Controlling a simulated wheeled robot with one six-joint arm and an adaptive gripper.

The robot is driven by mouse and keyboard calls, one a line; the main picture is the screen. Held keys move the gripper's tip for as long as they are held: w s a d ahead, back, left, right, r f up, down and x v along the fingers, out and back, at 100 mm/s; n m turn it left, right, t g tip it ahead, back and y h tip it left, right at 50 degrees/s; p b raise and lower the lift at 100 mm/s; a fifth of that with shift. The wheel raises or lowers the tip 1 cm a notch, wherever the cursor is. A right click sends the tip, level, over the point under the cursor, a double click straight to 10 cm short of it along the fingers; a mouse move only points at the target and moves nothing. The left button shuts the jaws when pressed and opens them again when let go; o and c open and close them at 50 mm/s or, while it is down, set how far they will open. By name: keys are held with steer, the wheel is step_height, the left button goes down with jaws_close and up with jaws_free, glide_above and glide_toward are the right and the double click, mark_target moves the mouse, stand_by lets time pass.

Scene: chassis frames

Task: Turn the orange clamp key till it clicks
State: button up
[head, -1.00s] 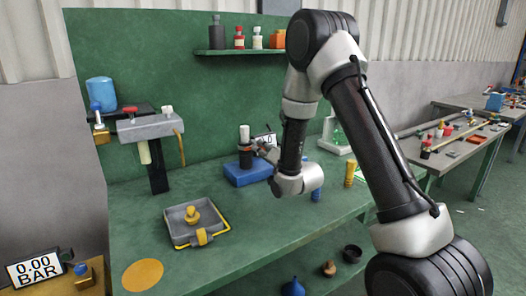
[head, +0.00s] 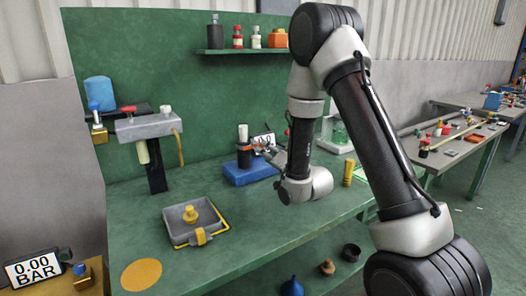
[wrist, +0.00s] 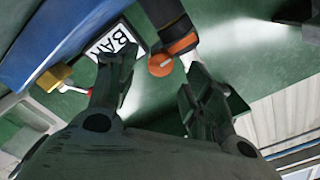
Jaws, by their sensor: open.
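The orange clamp key (wrist: 160,65) shows in the wrist view as a round-ended tab beside an orange band around a dark cylinder (wrist: 162,12) with a pale part beyond it. In the head view the cylinder with its orange clamp (head: 244,147) stands upright on a blue block (head: 248,172). My gripper (wrist: 157,66) is open, its two fingers on either side of the key in the picture. I see no clear contact, and the depth between fingers and key is hard to tell. In the head view my gripper (head: 268,151) is small beside the clamp, partly behind my arm.
A display reading BAR (wrist: 112,42) is close to the left finger, and a brass fitting (wrist: 54,77) lies further left. On the bench stand a grey tray (head: 180,217) and a yellow peg (head: 348,172).

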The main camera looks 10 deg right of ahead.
steer(key=shift+v, duration=1.65)
steer(key=w+a+n, duration=0.1)
steer(key=w+n, duration=0.1)
steer(key=n, duration=0.1)
steer(key=w+n, duration=0.3)
steer(key=w+a+n, duration=0.1)
steer(key=w+n, duration=0.2)
steer(key=n, duration=0.1)
steer(key=shift+a, duration=0.3)
steer(key=shift+s, duration=0.1)
steer(key=c, duration=1.1)
